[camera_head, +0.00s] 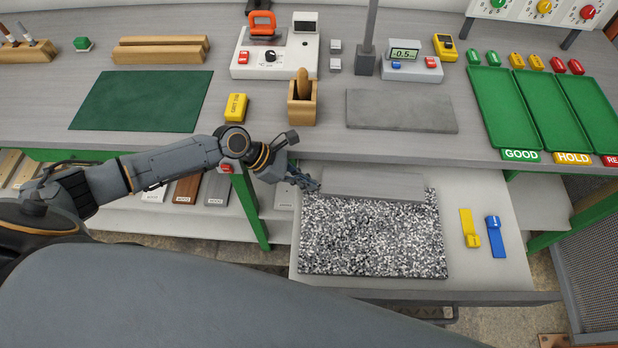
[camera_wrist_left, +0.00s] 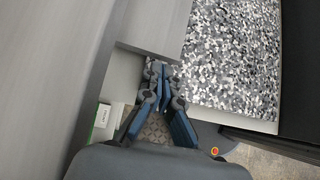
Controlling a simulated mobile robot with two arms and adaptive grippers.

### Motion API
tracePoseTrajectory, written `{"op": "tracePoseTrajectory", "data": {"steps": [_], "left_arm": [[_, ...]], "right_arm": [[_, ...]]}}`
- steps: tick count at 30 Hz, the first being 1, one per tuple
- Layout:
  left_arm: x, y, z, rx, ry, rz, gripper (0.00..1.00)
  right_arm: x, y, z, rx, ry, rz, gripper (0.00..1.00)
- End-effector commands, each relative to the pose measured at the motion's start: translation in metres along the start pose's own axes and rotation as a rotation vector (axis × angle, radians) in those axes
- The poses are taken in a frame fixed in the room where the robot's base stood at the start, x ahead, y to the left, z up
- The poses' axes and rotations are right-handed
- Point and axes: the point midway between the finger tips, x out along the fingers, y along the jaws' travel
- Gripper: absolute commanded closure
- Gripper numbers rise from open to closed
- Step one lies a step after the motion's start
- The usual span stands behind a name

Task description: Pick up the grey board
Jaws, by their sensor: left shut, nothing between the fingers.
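A flat grey board (camera_head: 373,184) lies in the open drawer (camera_head: 480,270) below the bench, along the far edge of the speckled pad (camera_head: 370,240). A second flat grey piece (camera_head: 400,110) lies on the bench top. My left gripper (camera_head: 308,184) is beside the left end of the drawer's board, near the pad's far left corner. In the left wrist view the gripper (camera_wrist_left: 162,88) is shut and empty, with the board (camera_wrist_left: 158,25) and the speckled pad (camera_wrist_left: 235,55) beyond the fingertips. I cannot tell whether the fingers touch the board. My right gripper is not in view.
The bench front edge overhangs the drawer's far side. A yellow clip (camera_head: 468,228) and a blue clip (camera_head: 495,236) lie at the drawer's right. On the bench are a yellow block (camera_head: 236,107), a wooden holder (camera_head: 302,110) and green trays (camera_head: 505,110).

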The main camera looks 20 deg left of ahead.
Motion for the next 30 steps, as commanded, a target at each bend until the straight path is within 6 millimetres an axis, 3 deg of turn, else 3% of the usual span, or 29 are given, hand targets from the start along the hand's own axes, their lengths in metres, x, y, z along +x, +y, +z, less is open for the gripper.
{"op": "tracePoseTrajectory", "data": {"steps": [17,24,30], "left_arm": [[0.008,0.000,0.013,0.000,-0.003,-0.001,1.00],[0.037,-0.001,0.048,-0.001,-0.006,-0.002,1.00],[0.062,-0.001,0.067,0.000,-0.003,-0.001,1.00]], "right_arm": [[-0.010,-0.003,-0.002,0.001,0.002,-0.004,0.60],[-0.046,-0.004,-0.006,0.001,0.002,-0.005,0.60],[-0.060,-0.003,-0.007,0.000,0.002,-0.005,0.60]]}}
